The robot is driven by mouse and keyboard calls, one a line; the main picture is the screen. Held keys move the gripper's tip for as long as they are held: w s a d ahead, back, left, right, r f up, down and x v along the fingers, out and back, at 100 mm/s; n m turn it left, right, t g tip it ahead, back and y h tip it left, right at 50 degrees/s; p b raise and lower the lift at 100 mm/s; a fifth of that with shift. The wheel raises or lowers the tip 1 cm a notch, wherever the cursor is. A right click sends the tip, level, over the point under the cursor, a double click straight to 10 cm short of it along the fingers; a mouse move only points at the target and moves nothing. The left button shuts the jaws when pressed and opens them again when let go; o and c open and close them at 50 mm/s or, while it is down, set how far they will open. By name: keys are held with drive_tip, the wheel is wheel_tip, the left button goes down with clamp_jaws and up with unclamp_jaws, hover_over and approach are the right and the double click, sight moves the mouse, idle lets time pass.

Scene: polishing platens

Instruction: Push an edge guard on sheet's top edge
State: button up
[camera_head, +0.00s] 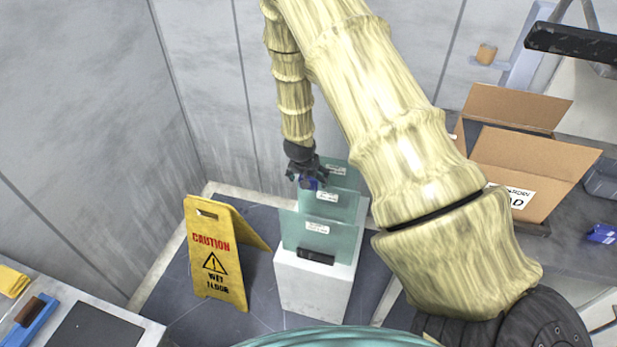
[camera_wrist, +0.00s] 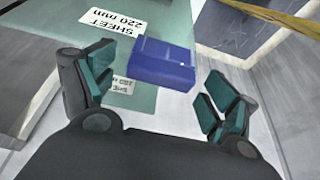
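Several greenish glass sheets stand upright in a stepped row on a white pedestal (camera_head: 311,288). They include a front sheet (camera_head: 292,232), a middle sheet (camera_head: 347,207) and a back sheet (camera_head: 348,179), each with a white label. A blue edge guard (camera_head: 308,183) is by the middle sheet's upper left corner. In the wrist view the guard (camera_wrist: 163,63) overlaps the side of a sheet (camera_wrist: 178,18) labelled 220 mm; whether it is seated on the edge I cannot tell. My gripper (camera_wrist: 158,88) is open, with its fingers spread on either side of the guard and visible gaps.
A yellow wet-floor sign (camera_head: 216,257) stands left of the pedestal. A black block (camera_head: 316,255) is at the front sheet's base. An open cardboard box (camera_head: 530,160) and another blue piece (camera_head: 602,234) are on the right bench. A low table (camera_head: 140,325) is at the lower left.

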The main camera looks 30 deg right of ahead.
drive_tip(key=shift+r, duration=0.1)
drive_tip(key=v, duration=1.1)
drive_tip(key=shift+s+a+r, duration=0.15)
drive_tip(key=shift+s+r, duration=0.05)
drive_tip(key=shift+r, duration=0.15)
idle(0.4)
